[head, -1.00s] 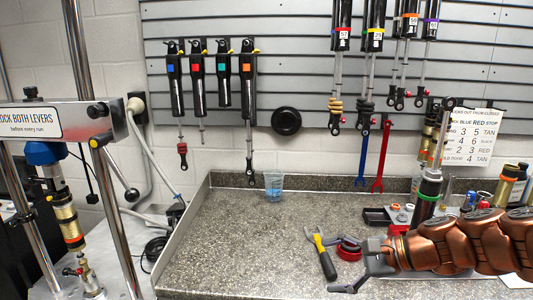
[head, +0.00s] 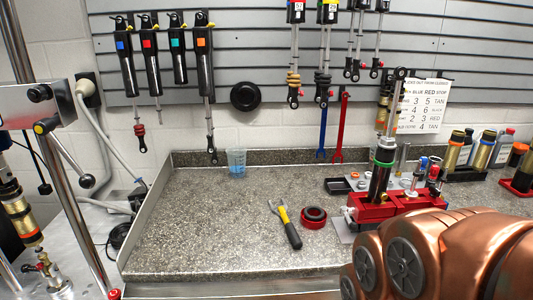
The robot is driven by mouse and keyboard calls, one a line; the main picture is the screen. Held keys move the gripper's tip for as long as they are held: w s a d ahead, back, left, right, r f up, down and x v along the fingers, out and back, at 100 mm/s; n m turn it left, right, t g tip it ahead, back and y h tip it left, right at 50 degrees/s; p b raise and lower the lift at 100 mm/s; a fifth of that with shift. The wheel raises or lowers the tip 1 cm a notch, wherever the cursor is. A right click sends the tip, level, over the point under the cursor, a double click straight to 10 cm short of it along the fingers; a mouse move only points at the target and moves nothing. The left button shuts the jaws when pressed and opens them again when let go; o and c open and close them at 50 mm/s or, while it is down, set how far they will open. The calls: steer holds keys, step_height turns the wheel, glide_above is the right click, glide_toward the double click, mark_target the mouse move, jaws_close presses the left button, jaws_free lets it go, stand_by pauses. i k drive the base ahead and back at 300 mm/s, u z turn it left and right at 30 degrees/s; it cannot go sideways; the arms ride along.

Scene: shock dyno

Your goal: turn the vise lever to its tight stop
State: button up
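The red vise (head: 400,207) sits on the right part of the granite counter. A shock with a green ring (head: 383,165) stands upright, slightly tilted, in or right behind the vise jaws. A small pale knob or handle end (head: 349,213) shows at the vise's left side; I cannot tell whether it is the vise lever or how it is turned. My gripper is not in view. Only copper-coloured links of my arm show at the lower right, in front of the counter and below the vise, hiding part of the vise's front side.
A yellow-black tool (head: 288,226) and a red ring (head: 314,217) lie left of the vise. A black tray (head: 340,186) lies behind it. A clear cup (head: 236,162) stands at the back. The counter's left part is free.

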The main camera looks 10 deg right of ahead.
mark_target(352, 225)
steer(key=u, duration=1.4)
steer(key=k, duration=0.8)
steer(key=z, duration=0.8)
steer(key=i, duration=0.5)
